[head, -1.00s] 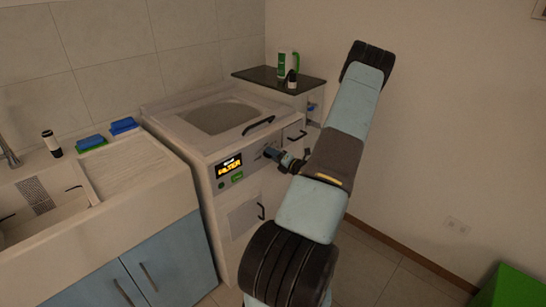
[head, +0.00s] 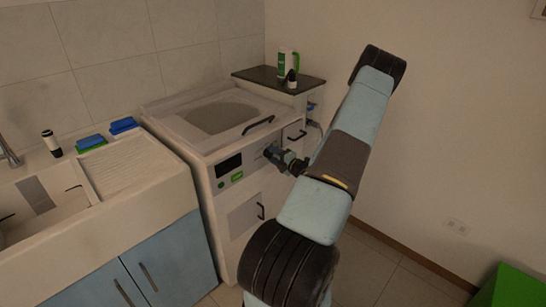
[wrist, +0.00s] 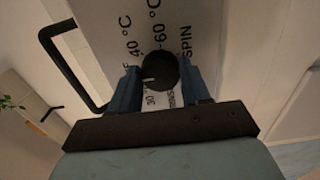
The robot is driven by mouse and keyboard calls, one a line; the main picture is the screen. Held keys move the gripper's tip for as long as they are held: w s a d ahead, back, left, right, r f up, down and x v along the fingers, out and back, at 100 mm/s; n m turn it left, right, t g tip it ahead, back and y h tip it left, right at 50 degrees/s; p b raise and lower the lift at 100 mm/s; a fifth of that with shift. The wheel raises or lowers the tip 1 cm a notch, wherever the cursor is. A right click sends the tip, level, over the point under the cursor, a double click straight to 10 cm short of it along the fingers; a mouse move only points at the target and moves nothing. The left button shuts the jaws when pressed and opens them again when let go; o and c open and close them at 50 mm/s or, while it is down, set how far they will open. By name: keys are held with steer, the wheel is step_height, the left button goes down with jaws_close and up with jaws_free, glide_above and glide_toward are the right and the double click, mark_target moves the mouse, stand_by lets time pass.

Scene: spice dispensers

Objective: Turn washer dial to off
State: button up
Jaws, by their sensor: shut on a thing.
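The washer (head: 238,165) is a white top-loading machine beside the sink, with a dark display (head: 228,165) that is blank. Its dial (wrist: 160,71) is a round dark knob, seen end-on in the wrist view. A white mark on the knob points left, slightly down, in that view. Labels "40 °C", "60 °C" and "SPIN" stand around it; other lettering is partly hidden. My gripper (wrist: 162,90) is shut on the dial, with one blue finger on each side. In the head view my gripper (head: 272,152) meets the front panel and hides the dial.
A green button (head: 237,176) sits below the display. Black handles (head: 257,126) stick out from the washer, one close to the left finger in the wrist view (wrist: 62,60). A shelf (head: 262,79) with bottles stands behind.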

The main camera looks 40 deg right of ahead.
steer(key=shift+d+f, duration=0.1)
steer(key=shift+d, duration=0.1)
steer(key=o, duration=1.1)
steer(key=shift+a, duration=0.1)
steer(key=shift+c, duration=0.2)
steer(key=s+d, duration=0.1)
steer(key=s, duration=1.2)
steer(key=shift+s, duration=0.35)
